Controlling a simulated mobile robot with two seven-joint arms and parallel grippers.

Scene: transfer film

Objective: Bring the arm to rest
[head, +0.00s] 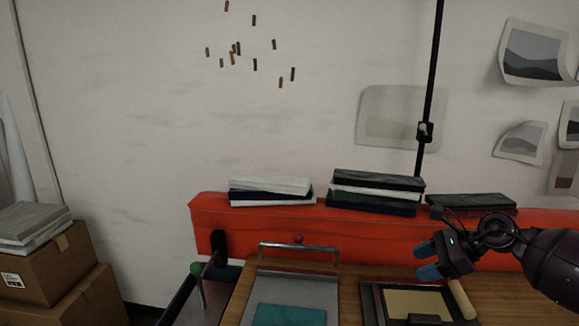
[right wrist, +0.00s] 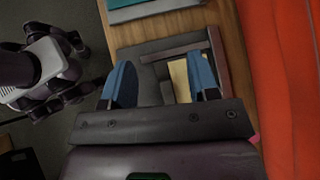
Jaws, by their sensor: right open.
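My right gripper (head: 426,261) is in the air above the right end of the wooden table (head: 355,290). Its blue fingers are spread apart with nothing between them, as the right wrist view (right wrist: 162,80) also shows. Beyond the fingers there is a dark-framed tray (head: 372,305) with a beige sheet (head: 415,303) in it; the sheet also shows in the wrist view (right wrist: 180,80), partly behind a finger. A pale wooden handle (head: 462,300) lies at the tray's right side. My left gripper is not in view.
A grey plate with a metal handle (head: 298,247) and a teal sheet (head: 290,315) is left of the tray. A red bench (head: 350,232) behind carries stacks of books (head: 375,190). Cardboard boxes (head: 45,268) are far left.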

